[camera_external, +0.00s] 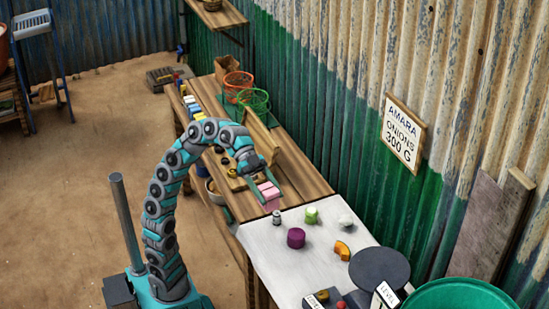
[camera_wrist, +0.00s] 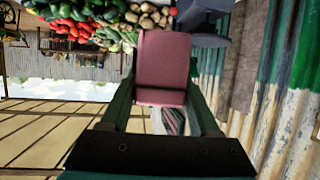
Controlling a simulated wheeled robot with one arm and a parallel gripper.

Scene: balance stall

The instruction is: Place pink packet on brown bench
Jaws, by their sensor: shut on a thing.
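The pink packet (camera_external: 268,192) is held between the fingers of my gripper (camera_external: 264,180), above the front part of the brown wooden bench (camera_external: 303,178). I cannot tell the exact gap to the bench top. In the wrist view the pink packet (camera_wrist: 162,60) sits between the two green fingers of my gripper (camera_wrist: 162,85), with its broad face showing. My arm covers part of the bench's left side.
A pale table (camera_external: 262,245) adjoins the bench, with a purple item (camera_external: 296,238), a green item (camera_external: 312,215) and an orange piece (camera_external: 342,250). Red (camera_external: 238,80) and green baskets (camera_external: 254,100) stand farther back. A corrugated wall (camera_external: 340,150) borders the right.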

